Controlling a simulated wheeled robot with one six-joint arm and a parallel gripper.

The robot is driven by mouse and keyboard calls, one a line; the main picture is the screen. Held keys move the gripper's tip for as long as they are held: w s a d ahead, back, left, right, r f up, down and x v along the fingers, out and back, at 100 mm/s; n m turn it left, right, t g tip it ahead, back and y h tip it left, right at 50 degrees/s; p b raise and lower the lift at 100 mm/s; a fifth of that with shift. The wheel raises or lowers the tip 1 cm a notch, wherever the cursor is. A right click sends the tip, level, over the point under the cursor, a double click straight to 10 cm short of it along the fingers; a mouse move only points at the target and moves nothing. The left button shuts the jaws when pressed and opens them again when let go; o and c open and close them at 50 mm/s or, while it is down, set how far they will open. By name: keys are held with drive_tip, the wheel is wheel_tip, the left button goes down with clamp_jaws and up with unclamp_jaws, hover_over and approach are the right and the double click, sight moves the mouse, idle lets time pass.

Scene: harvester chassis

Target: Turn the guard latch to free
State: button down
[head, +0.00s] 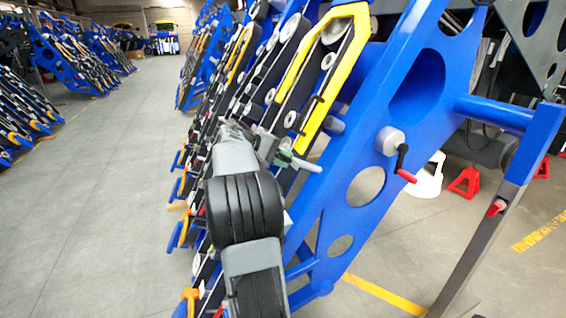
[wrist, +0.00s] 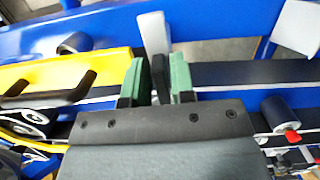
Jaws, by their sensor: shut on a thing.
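The guard latch shows in the wrist view as a light grey bar (wrist: 153,33) with a black grip part between my fingers. The bar points up in that view, across the blue frame edge. In the head view the grey bar (head: 308,166) sticks out to the right of my gripper. My gripper (wrist: 160,80) has green finger pads, shut on the latch's black part. In the head view my gripper (head: 284,157) is at the lower end of the yellow guard (head: 318,125). My wrist hides part of the latch's mount.
The big blue side plate (head: 340,195) with round holes stands right of my arm. A crank with a red grip (head: 405,174) sticks out from it. The yellow guard also shows in the wrist view (wrist: 105,68), with a black handle (wrist: 62,98). Open floor (head: 110,190) lies to the left.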

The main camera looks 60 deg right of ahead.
drive_tip(key=shift+m, duration=0.4)
drive_tip(key=c, duration=1.2)
unclamp_jaws()
drive_tip(key=shift+o, duration=0.2)
drive_tip(key=shift+w, duration=0.1)
drive_tip(key=p+v, duration=0.1)
drive_tip(key=v, duration=1.2)
drive_tip(key=shift+w+a+r, duration=0.2)
drive_tip(key=shift+a+r, duration=0.05)
